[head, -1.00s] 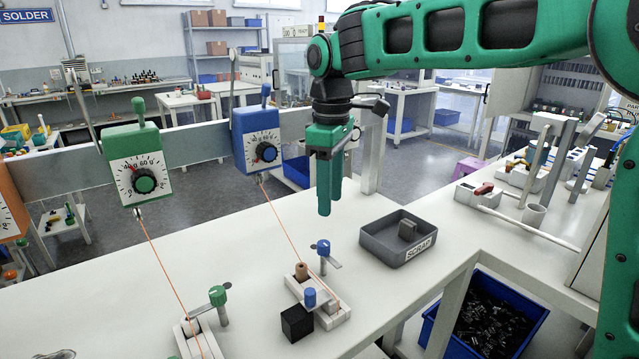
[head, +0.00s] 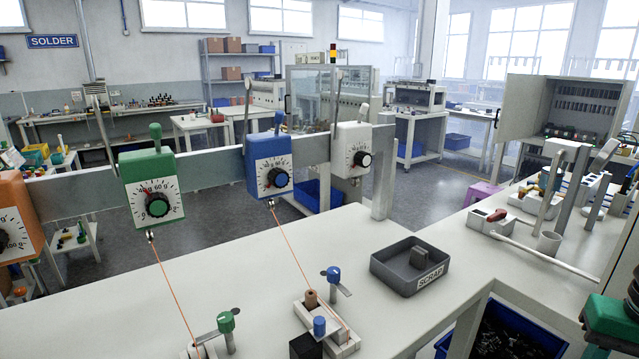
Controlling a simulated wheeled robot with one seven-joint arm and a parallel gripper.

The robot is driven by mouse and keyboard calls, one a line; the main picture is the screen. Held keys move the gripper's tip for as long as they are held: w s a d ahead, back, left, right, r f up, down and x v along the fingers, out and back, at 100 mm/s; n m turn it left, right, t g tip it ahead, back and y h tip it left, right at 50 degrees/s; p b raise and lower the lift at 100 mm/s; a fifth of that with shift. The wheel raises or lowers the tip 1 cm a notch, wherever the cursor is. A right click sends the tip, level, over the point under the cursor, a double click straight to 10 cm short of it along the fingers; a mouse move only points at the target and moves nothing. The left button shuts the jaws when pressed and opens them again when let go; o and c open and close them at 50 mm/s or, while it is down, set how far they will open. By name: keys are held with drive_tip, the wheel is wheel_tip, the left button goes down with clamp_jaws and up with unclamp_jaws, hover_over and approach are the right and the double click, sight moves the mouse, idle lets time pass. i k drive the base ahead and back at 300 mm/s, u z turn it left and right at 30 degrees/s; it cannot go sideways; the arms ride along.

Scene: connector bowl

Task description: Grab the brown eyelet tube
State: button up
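The brown eyelet tube (head: 311,298) is a small upright brown cylinder in the white fixture block (head: 343,349) on the bench, at the lower middle of the head view. An orange line runs from the blue dial box down past it. A blue knob (head: 319,326) stands just in front of it, and a blue-topped clamp post (head: 333,274) stands to its right.
A grey SCRAP tray (head: 381,272) with a grey block in it sits right of the fixture. A black cube (head: 306,346) is beside the fixture. A green-topped clamp (head: 226,322) stands left. Dial boxes, including the blue one (head: 269,168), hang from a rail behind.

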sight(310, 301)
drive_tip(key=z, duration=0.55)
drive_tip(key=k, duration=1.3)
drive_tip(key=z, duration=0.05)
drive_tip(key=i, duration=0.9)
drive_tip(key=u, duration=0.1)
